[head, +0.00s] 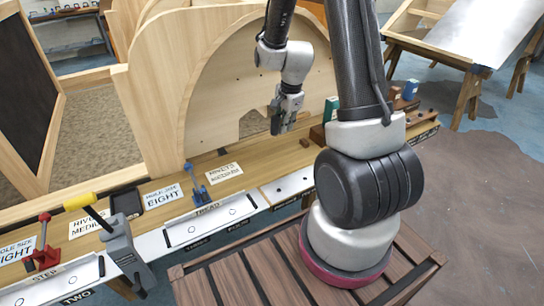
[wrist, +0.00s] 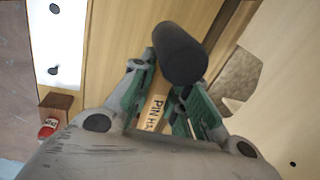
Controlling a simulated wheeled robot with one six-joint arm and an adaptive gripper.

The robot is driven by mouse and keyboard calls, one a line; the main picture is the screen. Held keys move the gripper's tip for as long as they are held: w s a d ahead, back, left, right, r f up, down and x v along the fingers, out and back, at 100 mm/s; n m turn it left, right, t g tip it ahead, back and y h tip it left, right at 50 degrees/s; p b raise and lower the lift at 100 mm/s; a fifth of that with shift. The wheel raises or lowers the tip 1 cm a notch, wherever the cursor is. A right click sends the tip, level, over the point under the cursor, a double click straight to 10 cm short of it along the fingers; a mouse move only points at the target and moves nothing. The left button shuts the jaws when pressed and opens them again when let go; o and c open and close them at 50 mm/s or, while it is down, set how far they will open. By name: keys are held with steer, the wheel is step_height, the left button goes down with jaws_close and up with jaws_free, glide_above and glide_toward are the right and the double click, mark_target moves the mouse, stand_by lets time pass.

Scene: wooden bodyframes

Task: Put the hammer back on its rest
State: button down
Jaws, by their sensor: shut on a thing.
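My gripper (head: 285,120) hangs above the bench in the head view, in front of the arched wooden panel. In the wrist view my gripper (wrist: 160,105) has its green-padded fingers closed in around a dark, round-ended cylinder (wrist: 183,52), which I take to be part of the hammer. No hammer rest can be made out clearly in either view.
The arched wooden panel (head: 160,90) stands along the bench's back. The bench (head: 235,160) carries label cards, a blue tool (head: 197,180), a yellow-handled clamp (head: 105,230) and a red tool (head: 43,245). A brown block (wrist: 57,103) and red item (wrist: 48,127) sit at lower left.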

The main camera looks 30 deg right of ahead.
mark_target(282, 152)
steer(key=shift+m, duration=0.5)
step_height(282, 152, down, 10)
steer(key=shift+r, duration=0.2)
steer(key=shift+f, duration=0.1)
steer(key=c, duration=1.4)
jaws_free()
steer(key=shift+o, duration=0.2)
